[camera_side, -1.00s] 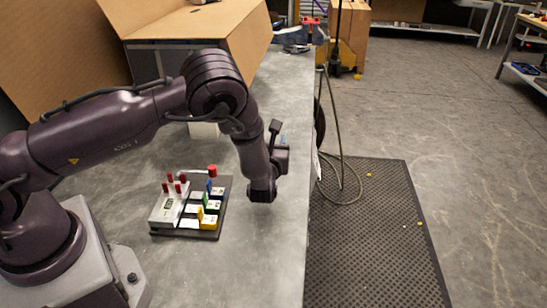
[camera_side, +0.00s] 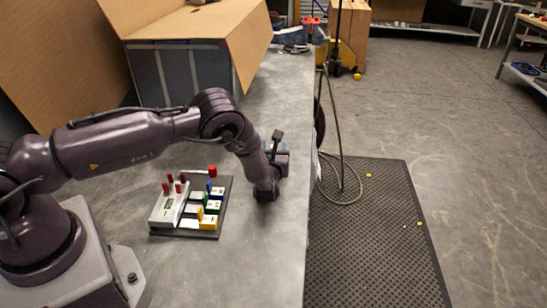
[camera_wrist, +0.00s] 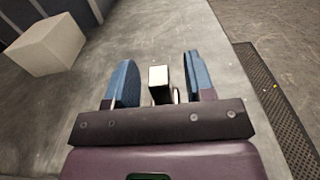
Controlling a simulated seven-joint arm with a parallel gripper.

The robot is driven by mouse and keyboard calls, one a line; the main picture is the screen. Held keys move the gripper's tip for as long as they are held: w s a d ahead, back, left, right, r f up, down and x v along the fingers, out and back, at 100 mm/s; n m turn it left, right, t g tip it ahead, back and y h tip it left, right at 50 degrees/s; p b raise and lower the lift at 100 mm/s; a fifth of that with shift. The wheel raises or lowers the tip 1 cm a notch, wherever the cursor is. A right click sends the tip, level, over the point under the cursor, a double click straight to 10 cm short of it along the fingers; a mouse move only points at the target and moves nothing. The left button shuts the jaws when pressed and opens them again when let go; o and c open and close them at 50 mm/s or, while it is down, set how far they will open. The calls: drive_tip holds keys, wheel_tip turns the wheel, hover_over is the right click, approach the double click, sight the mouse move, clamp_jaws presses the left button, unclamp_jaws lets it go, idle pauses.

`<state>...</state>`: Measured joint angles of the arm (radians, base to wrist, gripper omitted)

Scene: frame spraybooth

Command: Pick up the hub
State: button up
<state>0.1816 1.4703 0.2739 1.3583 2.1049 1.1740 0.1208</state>
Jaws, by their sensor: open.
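My gripper (camera_side: 267,192) is low over the grey table, just right of a black board, and it also shows in the wrist view (camera_wrist: 160,78). Its two blue fingers are apart. A small upright block with a white face and dark edges (camera_wrist: 158,77) shows between them, with a gap on each side. It may be the hub, but I cannot tell for certain. A small pale part shows just below it, partly hidden by the gripper body. In the side view my gripper hides this block.
The black board (camera_side: 228,190) holds a grey box with red knobs (camera_side: 170,205) and blue, green and yellow parts. A pale block (camera_wrist: 47,45) stands upper left in the wrist view. An open cardboard box (camera_side: 248,48) is behind. The table's right edge is close.

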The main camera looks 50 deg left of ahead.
drive_tip(key=shift+w, duration=0.1)
drive_tip(key=shift+c, duration=0.2)
clamp_jaws()
